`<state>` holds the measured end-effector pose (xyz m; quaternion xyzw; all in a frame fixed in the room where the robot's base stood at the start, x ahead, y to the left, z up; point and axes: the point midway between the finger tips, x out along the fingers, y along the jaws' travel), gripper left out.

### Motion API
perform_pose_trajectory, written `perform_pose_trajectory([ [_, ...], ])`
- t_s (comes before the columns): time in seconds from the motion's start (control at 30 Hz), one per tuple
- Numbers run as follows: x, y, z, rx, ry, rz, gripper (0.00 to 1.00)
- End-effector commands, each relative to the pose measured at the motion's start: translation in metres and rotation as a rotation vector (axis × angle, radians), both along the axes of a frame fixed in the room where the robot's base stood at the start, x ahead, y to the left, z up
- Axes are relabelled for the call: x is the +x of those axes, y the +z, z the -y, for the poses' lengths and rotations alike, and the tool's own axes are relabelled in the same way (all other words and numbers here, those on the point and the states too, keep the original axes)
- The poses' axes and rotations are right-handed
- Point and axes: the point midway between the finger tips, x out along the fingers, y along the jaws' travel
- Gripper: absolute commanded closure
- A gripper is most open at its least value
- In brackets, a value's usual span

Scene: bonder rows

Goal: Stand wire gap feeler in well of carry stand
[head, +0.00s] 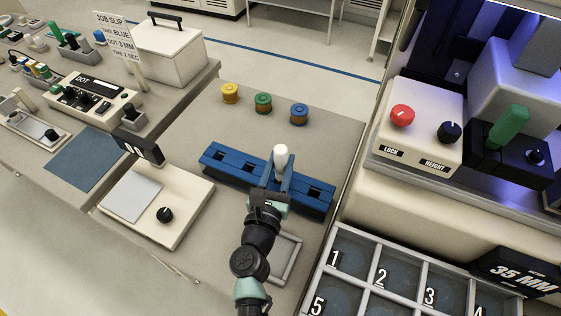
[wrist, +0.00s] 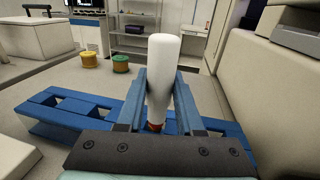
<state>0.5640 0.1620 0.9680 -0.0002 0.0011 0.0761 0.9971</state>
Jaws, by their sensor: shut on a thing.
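The wire gap feeler shows as a white rounded handle (head: 281,156), upright between my fingers; in the wrist view the handle (wrist: 163,70) has a red band near its bottom. My gripper (head: 279,172) is shut on it, with one blue-grey finger on each side. The stand (wrist: 75,108) passes behind my fingers in the wrist view. The feeler's lower end is hidden, so I cannot tell whether it is in a well.
Yellow (head: 230,93), green (head: 263,102) and blue (head: 299,113) spools stand behind the rack. A cream device with a black knob (head: 165,214) is at left. A numbered tray (head: 345,236) and a machine with a red knob (head: 402,115) are at right.

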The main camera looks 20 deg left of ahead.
Motion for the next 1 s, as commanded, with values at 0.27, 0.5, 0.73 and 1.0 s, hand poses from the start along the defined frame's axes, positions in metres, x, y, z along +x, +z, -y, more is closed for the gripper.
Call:
perform_pose_trajectory([
  [0.27,0.0,-0.009,0.0,0.0,0.0,0.001,1.0],
  [0.5,0.0,-0.015,0.0,0.0,0.0,0.001,1.0],
  [0.73,0.0,-0.015,0.0,0.0,0.0,0.001,1.0],
  [1.0,0.0,-0.015,0.0,0.0,0.0,0.001,0.59],
])
